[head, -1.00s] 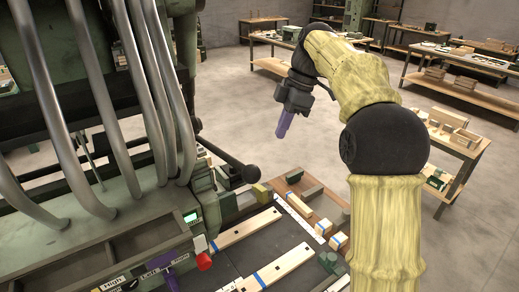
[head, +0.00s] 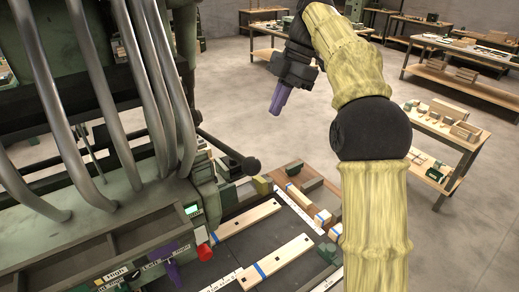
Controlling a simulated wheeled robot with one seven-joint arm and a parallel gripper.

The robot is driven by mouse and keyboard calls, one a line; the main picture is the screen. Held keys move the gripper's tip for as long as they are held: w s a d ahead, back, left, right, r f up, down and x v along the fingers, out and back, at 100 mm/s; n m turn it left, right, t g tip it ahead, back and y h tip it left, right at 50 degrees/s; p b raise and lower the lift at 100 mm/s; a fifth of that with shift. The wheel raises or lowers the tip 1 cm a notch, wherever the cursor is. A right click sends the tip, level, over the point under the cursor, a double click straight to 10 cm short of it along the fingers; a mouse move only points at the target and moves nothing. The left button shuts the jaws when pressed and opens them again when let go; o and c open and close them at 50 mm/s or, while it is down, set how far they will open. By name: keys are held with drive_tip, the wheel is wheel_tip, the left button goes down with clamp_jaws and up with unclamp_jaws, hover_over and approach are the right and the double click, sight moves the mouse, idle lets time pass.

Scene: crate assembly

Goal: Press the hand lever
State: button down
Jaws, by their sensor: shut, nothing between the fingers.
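A dark lever rod with a black ball knob (head: 250,165) sticks out to the right from the green machine (head: 120,200). A purple handle (head: 172,268) stands on the machine's front, beside labels that include "High", "Left" and "Right". I cannot tell from the picture which of the two is called the hand lever. My gripper (head: 279,98), with purple fingers, is shut and empty. It hangs in the air above and to the right of the ball knob in the picture, pointing down and apart from both levers.
A dark work surface with pale wooden boards (head: 278,262) and small blocks lies right of the machine. A red knob (head: 205,253) is on the machine's front. Thick grey pipes (head: 85,120) rise at the left. Tables (head: 448,132) stand at the right, with open floor between.

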sight(255, 158)
drive_tip(key=x, duration=1.2)
drive_tip(key=shift+f, duration=0.1)
drive_tip(key=shift+f+b, duration=0.1)
drive_tip(key=shift+b, duration=0.2)
